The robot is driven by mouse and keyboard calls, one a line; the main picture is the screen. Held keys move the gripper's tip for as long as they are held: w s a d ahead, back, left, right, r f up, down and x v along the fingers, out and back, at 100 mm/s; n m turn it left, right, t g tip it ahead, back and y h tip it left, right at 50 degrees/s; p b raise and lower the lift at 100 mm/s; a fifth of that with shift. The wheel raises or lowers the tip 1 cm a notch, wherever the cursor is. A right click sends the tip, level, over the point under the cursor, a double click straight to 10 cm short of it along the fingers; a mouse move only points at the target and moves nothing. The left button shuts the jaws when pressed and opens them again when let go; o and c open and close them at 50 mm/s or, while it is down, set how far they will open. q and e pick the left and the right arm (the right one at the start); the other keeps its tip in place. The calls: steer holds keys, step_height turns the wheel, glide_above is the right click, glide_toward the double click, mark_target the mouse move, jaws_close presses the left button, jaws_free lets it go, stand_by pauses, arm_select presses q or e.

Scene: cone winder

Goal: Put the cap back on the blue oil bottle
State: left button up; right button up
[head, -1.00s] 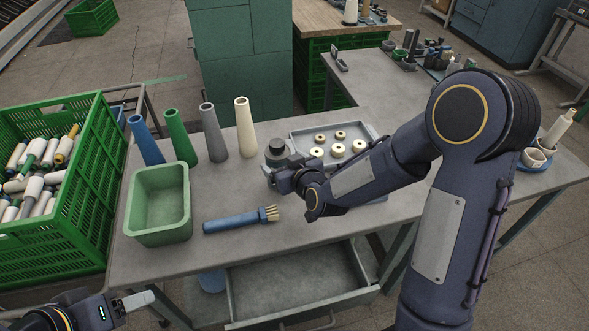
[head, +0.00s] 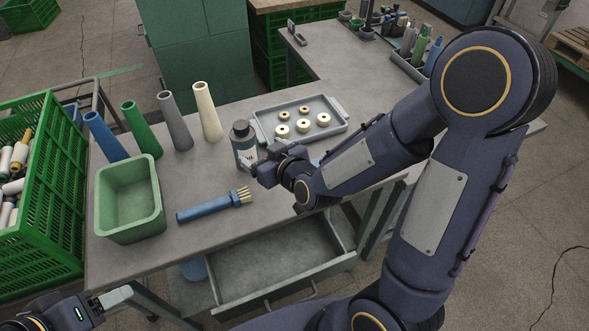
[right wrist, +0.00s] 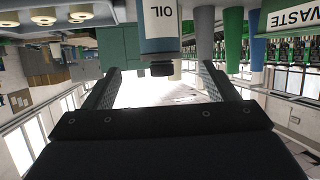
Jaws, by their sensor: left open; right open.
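The oil bottle (head: 245,153) stands upright on the table, with a grey body, a pale label and a dark top. In the right wrist view it appears upside down, with its OIL label (right wrist: 165,20), a blue band and a black cap-like piece (right wrist: 162,69) at its neck end. I cannot tell whether that piece is fully seated. My right gripper (head: 262,172) is open just right of and in front of the bottle; the bottle shows between its fingers in the wrist view, with no grip on it. My left gripper (head: 115,297) is open and empty at the lower left, away from the table top.
A grey tray (head: 338,125) of pale rings lies behind the bottle. A blue-handled brush (head: 205,207) and a green bin (head: 130,225) are at the left front. Several cones, including a cream one (head: 208,110), stand behind them. An open drawer (head: 285,290) juts out below.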

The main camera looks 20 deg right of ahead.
steer(key=shift+d, duration=0.1)
steer(key=s+d+r+m+g, duration=0.2)
steer(key=s+d+g, duration=0.1)
steer(key=s, duration=0.9)
steer(key=s+d+r+m+g, duration=0.2)
steer(key=s+d+r+g, duration=0.1)
steer(key=s, duration=0.8)
steer(key=shift+s+d+g+y, duration=0.15)
steer(key=shift+s+g+y, duration=0.25)
steer(key=shift+g, duration=0.3)
